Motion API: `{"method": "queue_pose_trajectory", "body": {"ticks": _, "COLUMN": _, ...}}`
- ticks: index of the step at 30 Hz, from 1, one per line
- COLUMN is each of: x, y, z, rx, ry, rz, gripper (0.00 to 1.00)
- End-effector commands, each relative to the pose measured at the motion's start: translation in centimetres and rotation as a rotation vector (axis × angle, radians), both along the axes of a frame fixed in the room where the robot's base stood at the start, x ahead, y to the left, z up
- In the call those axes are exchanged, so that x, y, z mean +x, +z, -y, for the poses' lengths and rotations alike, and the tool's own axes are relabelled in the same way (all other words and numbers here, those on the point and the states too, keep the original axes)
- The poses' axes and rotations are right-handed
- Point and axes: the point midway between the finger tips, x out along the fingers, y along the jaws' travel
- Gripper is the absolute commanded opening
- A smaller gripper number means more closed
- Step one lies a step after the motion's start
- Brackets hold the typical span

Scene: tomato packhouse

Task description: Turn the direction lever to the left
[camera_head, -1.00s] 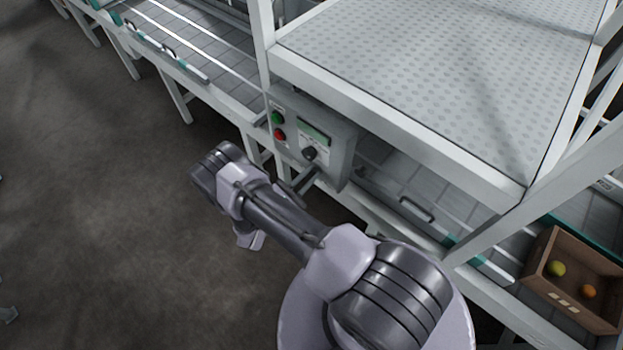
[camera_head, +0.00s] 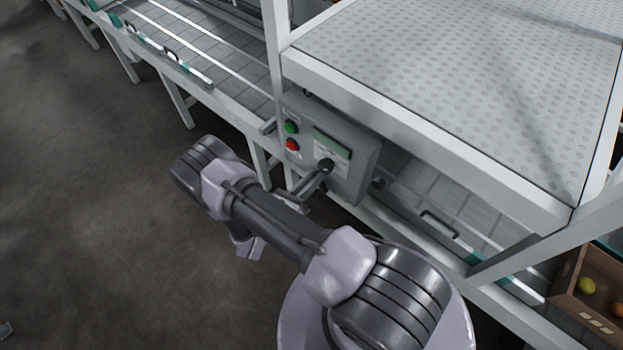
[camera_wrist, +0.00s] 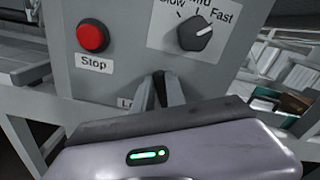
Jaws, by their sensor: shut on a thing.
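The grey control box (camera_head: 345,172) hangs under the near end of the raised perforated table. In the wrist view its front (camera_wrist: 130,60) fills the upper middle. A label starting with "L" is partly covered beside the left finger. In the head view my gripper (camera_head: 316,183) reaches the box just below the dark knob.
A red Stop button (camera_wrist: 93,36) is at upper left; a speed dial (camera_wrist: 195,32) at upper right points towards Fast. A green button (camera_head: 291,127) sits above the red one. A brown crate (camera_head: 570,290) with fruit stands at right. Open floor lies left.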

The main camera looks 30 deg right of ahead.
Motion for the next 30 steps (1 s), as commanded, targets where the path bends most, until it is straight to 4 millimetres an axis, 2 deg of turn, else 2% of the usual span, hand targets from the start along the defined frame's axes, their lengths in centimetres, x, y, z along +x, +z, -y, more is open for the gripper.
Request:
{"method": "queue_pose_trajectory", "body": {"ticks": 9, "x": -0.23, "y": -0.38, "z": 0.08, "rx": -0.03, "ry": 0.0, "rz": -0.088, "gripper": 0.0}}
{"method": "queue_pose_trajectory", "body": {"ticks": 24, "x": -0.26, "y": -0.41, "z": 0.08, "rx": -0.036, "ry": 0.001, "rz": -0.104, "gripper": 0.0}}
{"method": "queue_pose_trajectory", "body": {"ticks": 25, "x": -0.26, "y": -0.41, "z": 0.08, "rx": -0.036, "ry": 0.001, "rz": -0.104, "gripper": 0.2}}
{"method": "queue_pose_trajectory", "body": {"ticks": 27, "x": -0.26, "y": -0.4, "z": 0.1, "rx": -0.036, "ry": 0.001, "rz": -0.103, "gripper": 0.34}}
{"method": "queue_pose_trajectory", "body": {"ticks": 28, "x": -0.26, "y": -0.39, "z": 0.09, "rx": -0.036, "ry": 0.001, "rz": -0.103, "gripper": 0.38}}
{"method": "queue_pose_trajectory", "body": {"ticks": 30, "x": -0.26, "y": -0.37, "z": 0.1, "rx": -0.036, "ry": 0.0, "rz": -0.102, "gripper": 0.38}}
